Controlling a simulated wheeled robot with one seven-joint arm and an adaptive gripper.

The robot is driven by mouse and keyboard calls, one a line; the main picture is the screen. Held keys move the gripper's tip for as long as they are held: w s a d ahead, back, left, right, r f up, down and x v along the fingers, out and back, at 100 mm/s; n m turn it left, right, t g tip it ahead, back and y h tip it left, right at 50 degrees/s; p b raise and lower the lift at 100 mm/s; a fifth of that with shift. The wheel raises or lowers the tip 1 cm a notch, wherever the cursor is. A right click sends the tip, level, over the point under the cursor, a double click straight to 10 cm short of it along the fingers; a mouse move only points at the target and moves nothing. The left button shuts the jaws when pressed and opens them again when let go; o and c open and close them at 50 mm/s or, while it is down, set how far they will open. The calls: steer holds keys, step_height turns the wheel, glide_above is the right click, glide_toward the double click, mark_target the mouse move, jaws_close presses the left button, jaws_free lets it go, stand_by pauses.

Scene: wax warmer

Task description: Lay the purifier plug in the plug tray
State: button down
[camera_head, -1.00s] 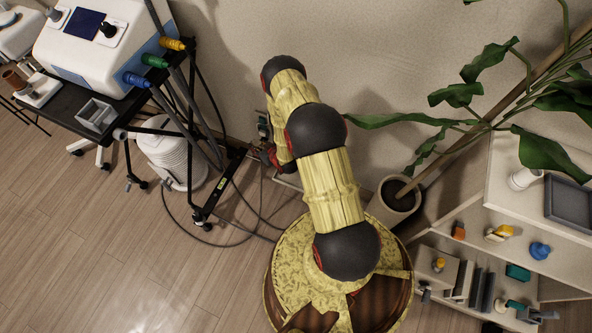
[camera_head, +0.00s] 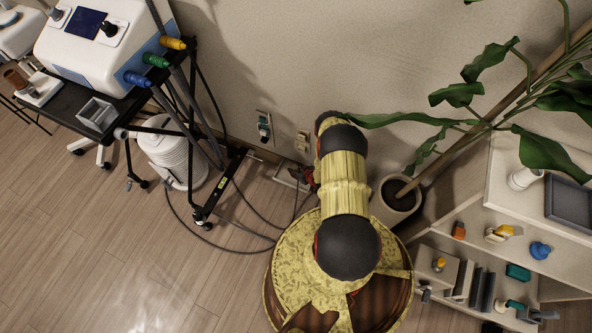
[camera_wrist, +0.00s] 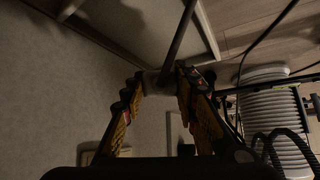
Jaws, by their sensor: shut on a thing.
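The purifier plug (camera_wrist: 158,82) is a small pale piece held between the fingertips of my gripper (camera_wrist: 160,84) in the wrist view. A dark cord runs up from it. The plug tray (camera_wrist: 206,32) shows beyond the fingers as a shallow tray with a pale rim; I cannot tell how high the plug is above it. In the head view the tray (camera_head: 286,174) lies on the floor against the wall, partly hidden by my arm. My gripper (camera_head: 309,178) shows there only as a bit of red beside the tray's right end; the plug is hidden.
The white ribbed purifier (camera_head: 172,158) stands under the black cart (camera_head: 100,112). Wall outlets (camera_head: 264,127) (camera_head: 302,141) are above the tray. Cords (camera_head: 235,248) loop over the floor. A potted plant (camera_head: 397,195) and a shelf (camera_head: 470,225) stand at the right.

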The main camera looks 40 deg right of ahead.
steer(key=shift+f+b, duration=1.3)
steer(key=shift+f, duration=0.95)
steer(key=c, duration=1.3)
jaws_free()
steer(key=shift+r, duration=0.1)
steer(key=v, duration=1.2)
